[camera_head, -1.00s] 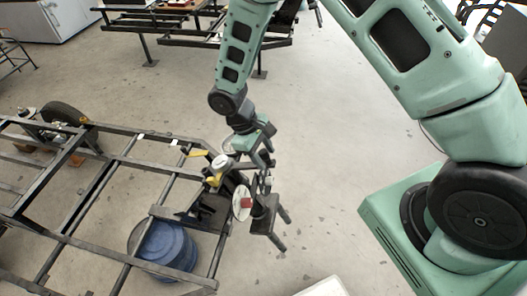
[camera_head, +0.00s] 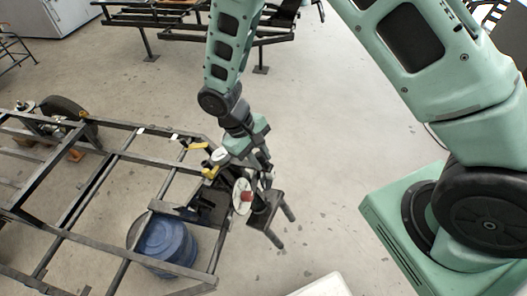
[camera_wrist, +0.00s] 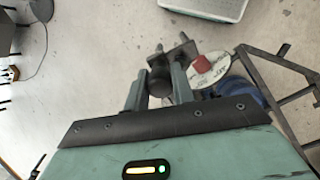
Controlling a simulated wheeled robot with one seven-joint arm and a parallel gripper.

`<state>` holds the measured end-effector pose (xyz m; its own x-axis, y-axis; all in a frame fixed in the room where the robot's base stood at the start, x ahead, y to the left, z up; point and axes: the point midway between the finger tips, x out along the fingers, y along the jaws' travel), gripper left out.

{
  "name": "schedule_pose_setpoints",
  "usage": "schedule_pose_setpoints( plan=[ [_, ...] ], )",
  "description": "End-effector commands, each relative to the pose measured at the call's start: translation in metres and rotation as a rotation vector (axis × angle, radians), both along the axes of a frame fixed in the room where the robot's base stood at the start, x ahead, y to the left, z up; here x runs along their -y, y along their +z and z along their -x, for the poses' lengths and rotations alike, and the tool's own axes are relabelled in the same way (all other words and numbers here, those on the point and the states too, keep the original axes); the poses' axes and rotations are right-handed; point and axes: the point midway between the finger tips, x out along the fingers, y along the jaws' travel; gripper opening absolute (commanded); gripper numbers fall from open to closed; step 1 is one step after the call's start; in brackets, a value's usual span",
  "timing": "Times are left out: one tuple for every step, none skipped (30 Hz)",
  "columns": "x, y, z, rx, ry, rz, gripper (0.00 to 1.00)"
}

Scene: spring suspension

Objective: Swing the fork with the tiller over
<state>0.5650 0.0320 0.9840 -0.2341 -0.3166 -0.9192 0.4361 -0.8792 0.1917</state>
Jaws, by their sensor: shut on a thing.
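The dark fork (camera_head: 265,211) sits at the right end of the metal frame in the head view, with two prongs pointing right. It also shows in the wrist view (camera_wrist: 183,58), prongs upward. A white disc with a red block (camera_head: 243,197) is beside it, also seen in the wrist view (camera_wrist: 213,69). My gripper (camera_head: 262,176) is just above the fork. In the wrist view my gripper (camera_wrist: 158,84) is shut on a dark, round bar, taken as the tiller (camera_wrist: 159,79). Where the tiller joins the fork is partly hidden by the fingers.
The metal frame (camera_head: 90,187) fills the left, with yellow pieces (camera_head: 197,146) near its right end. A blue drum (camera_head: 166,243) stands beneath. A wheel (camera_head: 62,108) is at the far left corner. Open floor (camera_head: 330,150) lies to the right.

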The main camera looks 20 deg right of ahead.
Motion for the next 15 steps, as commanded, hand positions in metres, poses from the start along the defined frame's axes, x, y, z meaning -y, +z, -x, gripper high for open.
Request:
schedule_pose_setpoints(
  plan=[
    [-0.007,-0.004,0.004,0.014,-0.031,0.009,0.0],
    [-0.01,-0.004,0.007,0.022,-0.053,0.014,0.0],
    [-0.014,-0.004,0.009,0.032,-0.085,0.021,0.0],
    [-0.017,-0.005,0.012,0.041,-0.105,0.027,0.0],
    [-0.02,-0.005,0.014,0.048,-0.128,0.031,0.0],
    [-0.024,-0.006,0.016,0.058,-0.155,0.039,0.0],
    [-0.027,-0.006,0.018,0.065,-0.178,0.044,0.0],
    [-0.03,-0.007,0.019,0.071,-0.196,0.048,0.0],
    [-0.034,-0.008,0.021,0.079,-0.222,0.055,0.0],
    [-0.036,-0.008,0.023,0.086,-0.242,0.059,0.0],
    [-0.039,-0.008,0.024,0.091,-0.257,0.063,0.0],
    [-0.042,-0.009,0.025,0.099,-0.28,0.069,0.0],
    [-0.044,-0.009,0.027,0.104,-0.295,0.073,0.0],
    [-0.046,-0.009,0.027,0.109,-0.31,0.077,0.0],
    [-0.049,-0.01,0.028,0.115,-0.326,0.081,0.0]
  ],
)
